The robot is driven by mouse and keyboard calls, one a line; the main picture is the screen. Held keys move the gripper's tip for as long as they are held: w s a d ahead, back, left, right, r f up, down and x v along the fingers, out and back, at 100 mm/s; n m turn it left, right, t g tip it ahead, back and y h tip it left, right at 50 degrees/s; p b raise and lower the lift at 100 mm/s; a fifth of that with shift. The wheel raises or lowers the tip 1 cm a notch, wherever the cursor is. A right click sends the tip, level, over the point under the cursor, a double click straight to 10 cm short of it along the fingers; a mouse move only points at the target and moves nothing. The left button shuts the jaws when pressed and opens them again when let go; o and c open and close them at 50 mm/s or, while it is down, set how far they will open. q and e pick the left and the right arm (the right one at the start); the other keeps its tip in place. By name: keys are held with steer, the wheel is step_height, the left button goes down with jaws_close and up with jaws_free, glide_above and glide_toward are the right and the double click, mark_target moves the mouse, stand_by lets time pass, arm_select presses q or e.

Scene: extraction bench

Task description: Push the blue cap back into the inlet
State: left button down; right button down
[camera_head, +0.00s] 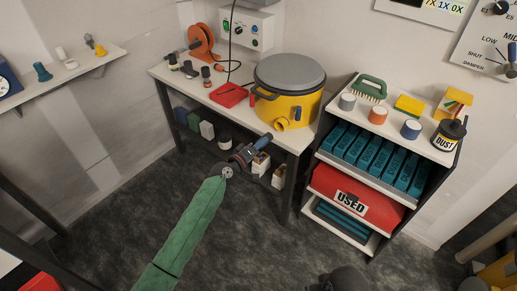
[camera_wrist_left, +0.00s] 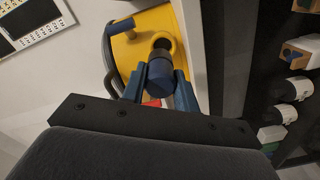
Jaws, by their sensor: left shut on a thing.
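The yellow drum (camera_head: 291,108) with a grey lid stands at the bench's right end. Its yellow inlet (camera_head: 281,125) sticks out low on the front; the wrist view shows the inlet's round dark opening (camera_wrist_left: 163,42). My left gripper (camera_head: 258,146) is just in front of and below the inlet. It is shut on the blue cap (camera_head: 264,141), whose dark blue body (camera_wrist_left: 160,74) sits between the blue fingers. The cap lines up roughly with the opening in the wrist view. In the head view a small gap shows between cap and inlet.
The bench (camera_head: 180,85) holds an orange reel (camera_head: 201,42), a red tray (camera_head: 229,95) and small bottles. A shelf unit (camera_head: 361,180) with teal packs and a red "USED" bin (camera_head: 357,196) stands close on the right. Boxes sit beneath the bench. Dark floor is free in front.

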arm_select(q)
steer(key=shift+w+a+f+t, duration=0.15)
steer(key=shift+a+f+t, duration=0.1)
steer(key=shift+f+t, duration=0.1)
arm_select(e)
steer(key=shift+s+r, duration=0.15)
steer(key=shift+r, duration=0.2)
steer(key=shift+f, duration=0.2)
